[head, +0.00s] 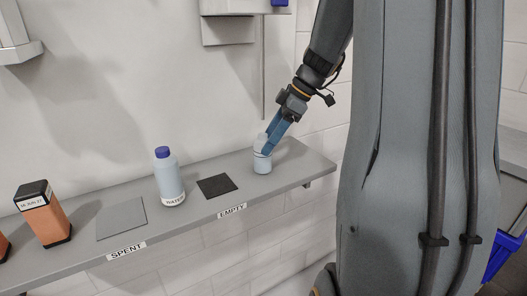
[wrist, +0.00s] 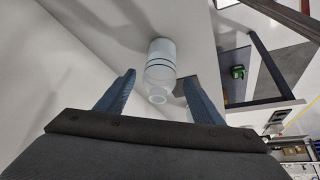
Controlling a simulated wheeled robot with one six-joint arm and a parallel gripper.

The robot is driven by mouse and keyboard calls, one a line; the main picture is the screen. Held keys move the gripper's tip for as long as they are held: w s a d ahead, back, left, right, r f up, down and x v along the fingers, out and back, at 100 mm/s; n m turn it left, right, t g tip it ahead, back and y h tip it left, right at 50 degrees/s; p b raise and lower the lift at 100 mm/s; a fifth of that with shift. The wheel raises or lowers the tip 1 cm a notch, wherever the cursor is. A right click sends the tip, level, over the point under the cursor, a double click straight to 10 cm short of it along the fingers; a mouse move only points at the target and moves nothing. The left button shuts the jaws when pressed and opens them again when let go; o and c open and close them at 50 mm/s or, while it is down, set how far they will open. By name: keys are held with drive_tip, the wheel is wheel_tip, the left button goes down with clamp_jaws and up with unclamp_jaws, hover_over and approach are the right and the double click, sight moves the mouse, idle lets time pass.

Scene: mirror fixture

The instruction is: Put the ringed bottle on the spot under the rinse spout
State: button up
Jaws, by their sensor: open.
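A small pale bottle with a thin dark ring (head: 262,163) stands upright on the shelf near its right end. In the wrist view the ringed bottle (wrist: 160,54) shows between the fingertips of my gripper (wrist: 159,76), with its neck toward the camera. In the head view my gripper (head: 267,149) reaches down at a slant to the bottle's upper part. The blue fingers are apart, one on each side of the bottle; I cannot tell whether either touches it. I cannot clearly make out the rinse spout or the spot under it.
The shelf (head: 290,165) holds a dark square pad (head: 217,186) by the EMPTY label, a bottle marked WATER (head: 168,178), a grey square (head: 121,218) by the SPENT label, and an orange block with black ends (head: 45,216). A wall box (head: 228,27) hangs above.

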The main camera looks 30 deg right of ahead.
drive_tip(key=b+v, duration=0.2)
drive_tip(key=v, duration=0.6)
drive_tip(key=shift+f, duration=0.1)
